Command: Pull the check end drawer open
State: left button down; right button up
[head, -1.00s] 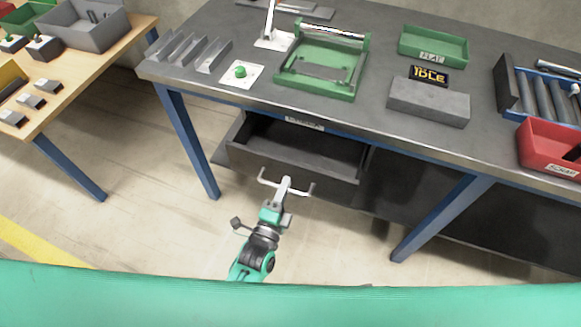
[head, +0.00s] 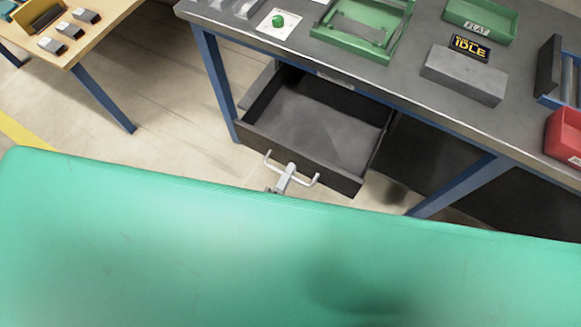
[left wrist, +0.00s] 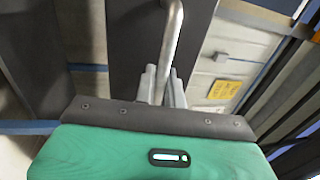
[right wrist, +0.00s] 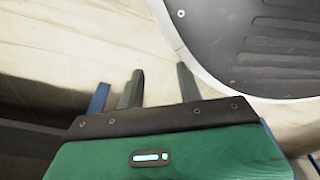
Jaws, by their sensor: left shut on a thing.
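The check end drawer (head: 315,126) is a dark, empty drawer pulled well out from under the grey bench; its inside floor is in plain view. Its pale bar handle (head: 308,180) runs along the front. My left gripper (head: 285,178) is shut on the handle's middle. In the left wrist view the handle (left wrist: 172,45) passes between the two fingers of my left gripper (left wrist: 161,85). My green body hides most of the left arm in the head view. My right gripper (right wrist: 160,85) shows only in the right wrist view, fingers apart and empty.
The grey bench (head: 405,80) carries a green fixture (head: 365,28), a grey block (head: 463,76), an IDLE display (head: 470,48), a green FLAT tray (head: 480,18) and a red bin (head: 566,135). A blue bench leg (head: 460,186) stands right of the drawer. A wooden table (head: 85,22) is at left.

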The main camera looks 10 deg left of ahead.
pick_arm(q)
jog(key=shift+f, duration=0.1)
jog(key=c, duration=1.6)
grip_release()
jog(key=shift+c, duration=0.2)
